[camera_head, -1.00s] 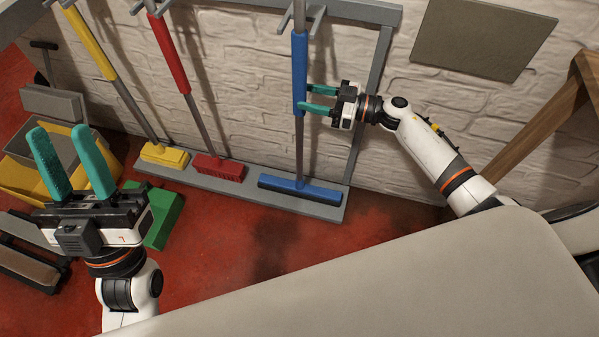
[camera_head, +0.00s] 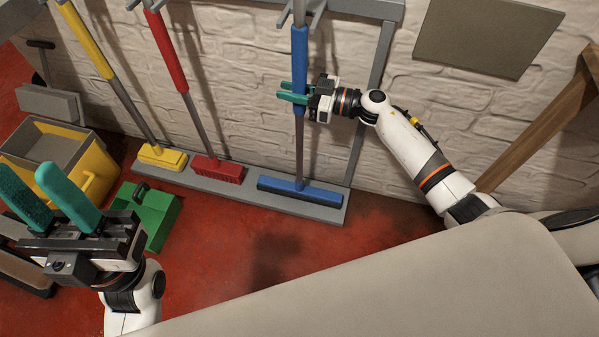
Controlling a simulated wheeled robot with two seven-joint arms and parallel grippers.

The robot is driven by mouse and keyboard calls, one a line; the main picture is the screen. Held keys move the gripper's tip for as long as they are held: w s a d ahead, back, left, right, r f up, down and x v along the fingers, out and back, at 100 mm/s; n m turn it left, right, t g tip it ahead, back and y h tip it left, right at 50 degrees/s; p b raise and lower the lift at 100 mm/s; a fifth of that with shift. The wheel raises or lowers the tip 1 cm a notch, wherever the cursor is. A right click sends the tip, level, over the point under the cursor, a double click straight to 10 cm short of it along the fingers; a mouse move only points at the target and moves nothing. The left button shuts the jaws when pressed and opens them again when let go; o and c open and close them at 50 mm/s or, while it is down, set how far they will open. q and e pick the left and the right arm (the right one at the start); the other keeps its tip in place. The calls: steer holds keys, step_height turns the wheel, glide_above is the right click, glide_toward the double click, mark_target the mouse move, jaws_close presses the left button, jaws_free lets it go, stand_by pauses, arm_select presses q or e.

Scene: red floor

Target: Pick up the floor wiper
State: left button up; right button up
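The floor wiper has a blue grip (camera_head: 299,62), a grey pole and a wide blue head (camera_head: 300,190). It stands upright against the wall, its head on the grey rack ledge. My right gripper (camera_head: 286,92) has come in from the right at the lower part of the blue grip. Its teal fingers pass either side of the grip, with their tips showing beyond it on the left. The fingers look shut on it; the contact is partly hidden. My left gripper (camera_head: 45,190) is open and empty at the lower left, away from the wiper.
A red brush (camera_head: 217,168) and a yellow brush (camera_head: 161,156) stand on the rack ledge (camera_head: 330,211) to the left. A wooden post (camera_head: 535,130) is at the right.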

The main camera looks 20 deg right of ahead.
jaws_close()
steer(key=shift+r, duration=0.1)
